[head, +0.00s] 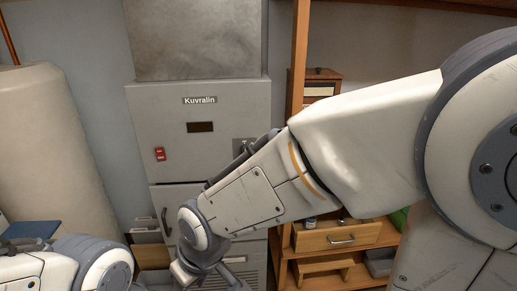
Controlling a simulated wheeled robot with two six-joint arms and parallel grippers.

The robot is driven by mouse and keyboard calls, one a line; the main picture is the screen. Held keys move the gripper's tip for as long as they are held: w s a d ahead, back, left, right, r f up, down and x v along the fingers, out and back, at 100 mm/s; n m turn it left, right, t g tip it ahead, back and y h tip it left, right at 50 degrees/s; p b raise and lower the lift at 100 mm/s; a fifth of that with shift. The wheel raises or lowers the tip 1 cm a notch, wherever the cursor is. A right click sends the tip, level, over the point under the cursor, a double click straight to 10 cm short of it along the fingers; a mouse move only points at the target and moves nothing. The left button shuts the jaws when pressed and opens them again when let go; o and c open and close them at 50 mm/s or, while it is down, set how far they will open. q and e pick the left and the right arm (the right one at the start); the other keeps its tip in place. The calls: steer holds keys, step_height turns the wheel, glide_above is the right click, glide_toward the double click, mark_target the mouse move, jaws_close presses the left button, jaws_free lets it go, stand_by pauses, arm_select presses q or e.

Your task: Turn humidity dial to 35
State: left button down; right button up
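A grey cabinet unit (225,104) labelled "Kuvralin" stands against the wall in the head view. It has a small dark display (200,127) and a red switch (160,154) on its front. A grey plate (242,146) at its right side is partly covered by my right forearm. No humidity dial can be made out; part of the front is hidden behind that arm. My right gripper (212,278) is at the bottom edge, in front of the lower cabinet and partly cut off. Its fingers cannot be read. My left arm shows at the lower left, its gripper out of view.
A wooden shelf (297,60) stands right of the cabinet, with an open drawer (336,237). A large beige tank (50,140) stands at the left. A lower cabinet door has a curved handle (166,222). A blue item (30,229) lies at the lower left.

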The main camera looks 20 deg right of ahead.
steer(key=w+m+t, duration=0.3)
steer(key=w+t, duration=0.1)
steer(key=w, duration=1.1)
steer(key=m+t+h+p, duration=0.3)
steer(key=m+t+h, duration=0.4)
steer(key=t, duration=0.4)
glide_toward(245, 148)
steer(key=shift+n+h, duration=0.3)
steer(key=shift+n, duration=0.3)
steer(key=p+x, duration=0.4)
steer(key=x, duration=0.3)
steer(key=shift+w, duration=0.4)
steer(key=shift+w+d+f, duration=0.1)
steer(key=shift+w+d, duration=0.05)
steer(key=shift+w, duration=0.35)
jaws_close()
